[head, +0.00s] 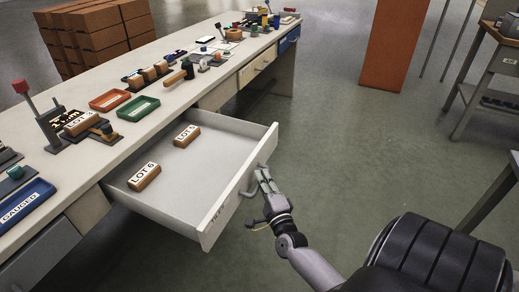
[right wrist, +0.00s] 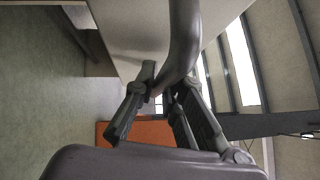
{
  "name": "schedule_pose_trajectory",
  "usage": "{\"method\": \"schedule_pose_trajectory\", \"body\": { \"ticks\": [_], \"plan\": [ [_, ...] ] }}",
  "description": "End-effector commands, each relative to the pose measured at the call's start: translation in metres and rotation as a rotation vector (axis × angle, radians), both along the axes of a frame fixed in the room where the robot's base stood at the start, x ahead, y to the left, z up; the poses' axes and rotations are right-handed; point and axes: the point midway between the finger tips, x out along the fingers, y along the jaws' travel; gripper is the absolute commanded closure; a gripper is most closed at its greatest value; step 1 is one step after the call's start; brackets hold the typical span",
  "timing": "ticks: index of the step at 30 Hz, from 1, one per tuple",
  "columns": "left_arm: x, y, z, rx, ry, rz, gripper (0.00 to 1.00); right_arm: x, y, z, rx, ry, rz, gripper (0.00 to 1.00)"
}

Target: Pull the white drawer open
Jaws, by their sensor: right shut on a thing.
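The white drawer (head: 190,205) stands pulled out from the long bench in the head view, its inside showing. Two brick blocks lie in it: one marked LOT 6 (head: 144,176) and another labelled block (head: 187,136) farther back. My right gripper (head: 264,178) is at the drawer's front, shut on its grey handle (head: 250,188). In the right wrist view the curved handle (right wrist: 184,40) passes between the fingers (right wrist: 165,95), close to the pale drawer front (right wrist: 130,30). My left gripper is not in view.
The bench top (head: 150,113) carries an orange tray (head: 110,100), a green tray (head: 138,109), a blue tray (head: 25,203) and small tools. Brick stacks (head: 95,30) stand behind. An orange panel (head: 395,45) and a metal table (head: 490,75) stand right. The floor between is clear.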

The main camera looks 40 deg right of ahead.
Motion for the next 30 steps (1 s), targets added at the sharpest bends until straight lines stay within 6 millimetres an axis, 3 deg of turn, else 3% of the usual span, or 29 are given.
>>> {"method": "schedule_pose_trajectory", "body": {
  "ticks": [5, 6, 15, 25, 30],
  "plan": [
    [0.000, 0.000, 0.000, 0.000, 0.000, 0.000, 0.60, 0.000, 0.001, -0.002, 0.005, 0.004, 0.002, 1.00],
    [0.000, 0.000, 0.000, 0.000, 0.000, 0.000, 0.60, 0.000, 0.001, -0.002, 0.005, 0.004, 0.003, 0.88],
    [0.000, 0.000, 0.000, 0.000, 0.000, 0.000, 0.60, 0.000, 0.001, -0.001, 0.002, 0.002, 0.002, 0.69],
    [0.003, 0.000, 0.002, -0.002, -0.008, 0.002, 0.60, -0.003, 0.001, -0.001, 0.001, 0.002, 0.000, 0.69],
    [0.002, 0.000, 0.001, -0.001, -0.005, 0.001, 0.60, -0.023, 0.010, -0.005, 0.002, 0.005, 0.001, 0.69]
  ]
}}
